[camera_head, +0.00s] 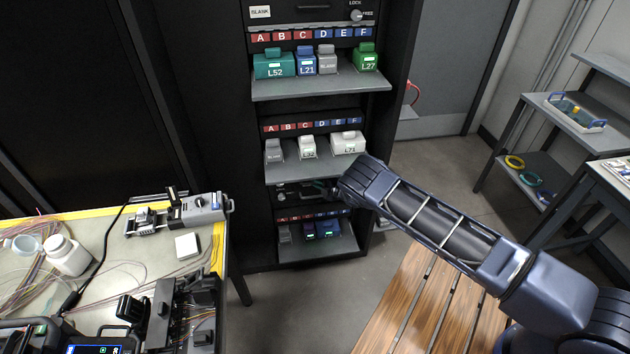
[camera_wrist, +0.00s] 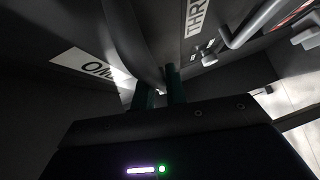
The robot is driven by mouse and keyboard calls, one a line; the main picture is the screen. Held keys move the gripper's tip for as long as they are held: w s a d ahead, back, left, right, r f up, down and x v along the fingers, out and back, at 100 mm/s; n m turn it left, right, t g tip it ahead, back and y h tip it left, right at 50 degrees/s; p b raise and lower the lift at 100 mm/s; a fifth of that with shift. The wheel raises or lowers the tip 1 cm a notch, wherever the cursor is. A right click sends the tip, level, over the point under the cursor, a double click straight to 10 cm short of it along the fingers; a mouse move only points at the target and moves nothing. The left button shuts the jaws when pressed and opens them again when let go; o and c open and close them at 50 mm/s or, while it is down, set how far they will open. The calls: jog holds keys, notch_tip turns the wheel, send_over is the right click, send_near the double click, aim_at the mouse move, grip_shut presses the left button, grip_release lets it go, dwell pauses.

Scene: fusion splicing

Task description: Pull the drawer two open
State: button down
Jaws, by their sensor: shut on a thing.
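The dark cabinet (camera_head: 262,190) stands at the centre of the head view, with three grey shelves jutting from it. My gripper (camera_head: 330,188) reaches to the cabinet front between the middle and lowest shelves; my arm partly hides this area. In the wrist view, a white label (camera_wrist: 92,66) reading TWO, upside down, marks drawer two. A dark curved handle (camera_wrist: 132,42) runs beside this label to my gripper (camera_wrist: 160,88). The green-tinted fingers are shut on the handle. How far drawer two stands out cannot be told.
A THREE label (camera_wrist: 197,14) and a metal bar (camera_wrist: 255,25) lie close by in the wrist view. The middle shelf (camera_head: 300,172) holds several modules just above my gripper. A cluttered workbench (camera_head: 135,262) stands left, a slatted wooden surface (camera_head: 425,305) below my arm.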

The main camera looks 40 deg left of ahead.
jog(key=s+d, duration=2.4)
jog(key=shift+d, duration=0.1)
jog(key=c, duration=1.4)
grip_release()
jog(key=shift+c, duration=0.2)
jog(key=shift+r, duration=0.1)
